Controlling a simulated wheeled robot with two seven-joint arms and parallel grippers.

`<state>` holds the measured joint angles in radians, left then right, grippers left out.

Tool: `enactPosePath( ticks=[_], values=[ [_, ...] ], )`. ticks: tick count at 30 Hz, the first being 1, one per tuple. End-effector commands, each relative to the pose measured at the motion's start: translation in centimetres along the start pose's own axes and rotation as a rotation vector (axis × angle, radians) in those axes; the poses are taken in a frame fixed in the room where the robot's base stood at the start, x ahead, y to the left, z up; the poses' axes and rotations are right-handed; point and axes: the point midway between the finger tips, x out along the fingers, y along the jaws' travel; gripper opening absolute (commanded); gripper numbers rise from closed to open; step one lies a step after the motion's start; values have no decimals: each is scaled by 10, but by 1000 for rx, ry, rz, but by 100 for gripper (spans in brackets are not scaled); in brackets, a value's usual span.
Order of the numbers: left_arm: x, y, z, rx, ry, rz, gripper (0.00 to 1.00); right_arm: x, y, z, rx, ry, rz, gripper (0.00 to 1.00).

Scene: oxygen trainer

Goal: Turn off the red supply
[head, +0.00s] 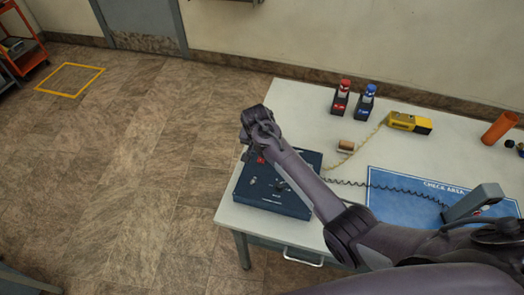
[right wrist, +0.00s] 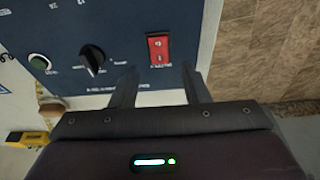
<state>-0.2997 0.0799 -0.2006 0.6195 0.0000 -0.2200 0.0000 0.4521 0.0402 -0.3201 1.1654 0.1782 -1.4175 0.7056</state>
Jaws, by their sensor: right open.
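A dark blue panel box (head: 270,203) lies at the left end of the white table. Its red rocker switch (right wrist: 158,50) shows in the right wrist view, and a bit of the switch (head: 261,160) shows in the head view. My right gripper (right wrist: 160,88) is open and empty, its two fingers reaching toward the panel just below the switch; I cannot tell whether they touch it. A black knob (right wrist: 92,58) and a green round button (right wrist: 40,63) sit left of the switch. My right arm hides part of the box in the head view. My left gripper is not in view.
A red-topped device (head: 341,98) and a blue-topped device (head: 365,103) stand at the back. A yellow tool (head: 408,122), a brown block (head: 346,146), a blue mat (head: 400,200), a grey device (head: 475,202) and an orange cylinder (head: 500,127) are to the right. A coiled cable crosses the table.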

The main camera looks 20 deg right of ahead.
Motion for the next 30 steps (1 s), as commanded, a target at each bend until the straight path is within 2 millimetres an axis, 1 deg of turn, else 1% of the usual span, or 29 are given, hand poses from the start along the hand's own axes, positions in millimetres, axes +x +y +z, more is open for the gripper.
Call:
enactPosePath(
  ticks=[3, 6, 10, 15, 30],
  values=[
    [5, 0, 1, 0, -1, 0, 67, -21, 0, 0, -1, 4, -2, 42],
    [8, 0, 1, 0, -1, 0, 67, -36, 0, -1, 0, 4, -2, 42],
    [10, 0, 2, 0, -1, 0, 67, -49, 0, -1, -1, 2, -1, 42],
    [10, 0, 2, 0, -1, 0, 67, -55, 0, 0, -1, 1, 0, 42],
    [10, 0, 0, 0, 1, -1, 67, -54, 0, 0, -1, 1, 0, 42]
  ],
)
